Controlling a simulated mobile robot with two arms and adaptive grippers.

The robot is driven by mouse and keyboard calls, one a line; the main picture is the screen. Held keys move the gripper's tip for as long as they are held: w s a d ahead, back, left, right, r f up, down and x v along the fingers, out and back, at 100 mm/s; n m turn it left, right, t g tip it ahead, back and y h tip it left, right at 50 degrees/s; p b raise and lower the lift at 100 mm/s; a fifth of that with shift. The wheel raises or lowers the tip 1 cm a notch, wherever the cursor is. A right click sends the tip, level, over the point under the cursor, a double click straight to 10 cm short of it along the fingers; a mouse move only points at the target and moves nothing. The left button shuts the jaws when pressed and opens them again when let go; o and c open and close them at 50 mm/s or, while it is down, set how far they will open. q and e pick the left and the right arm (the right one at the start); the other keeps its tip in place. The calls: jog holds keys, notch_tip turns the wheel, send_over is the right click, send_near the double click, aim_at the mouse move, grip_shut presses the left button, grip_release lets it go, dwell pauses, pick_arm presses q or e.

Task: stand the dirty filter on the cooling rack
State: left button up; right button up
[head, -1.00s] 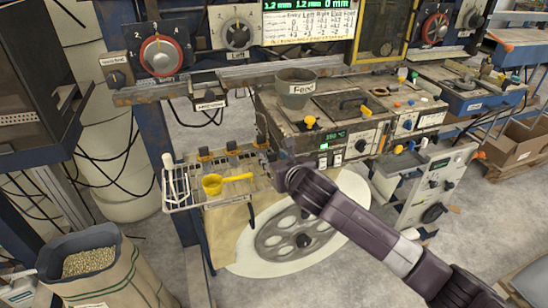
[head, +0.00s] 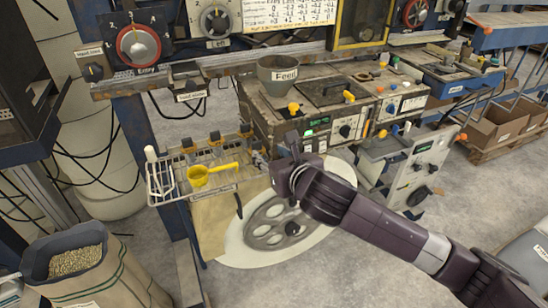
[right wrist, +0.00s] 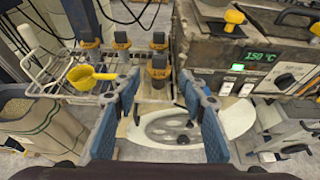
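One similar block (right wrist: 159,70) stands nearer, in line with the gap between my right fingers. I cannot tell which thing is the dirty filter. My right gripper (right wrist: 158,100) is open, with its blue-padded fingers apart and nothing seen held. In the head view my right gripper is at the rack's right end, mostly hidden by its wrist. My left gripper is out of view.
A yellow scoop (head: 198,177) lies on the rack's left part. A grey feed funnel (head: 277,75) and a machine with a green display (head: 317,122) stand right of the rack. A pale disc with a grey wheel (head: 235,255) is below. A sack of pellets (head: 75,262) stands lower left.

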jog(key=shift+v, duration=1.1)
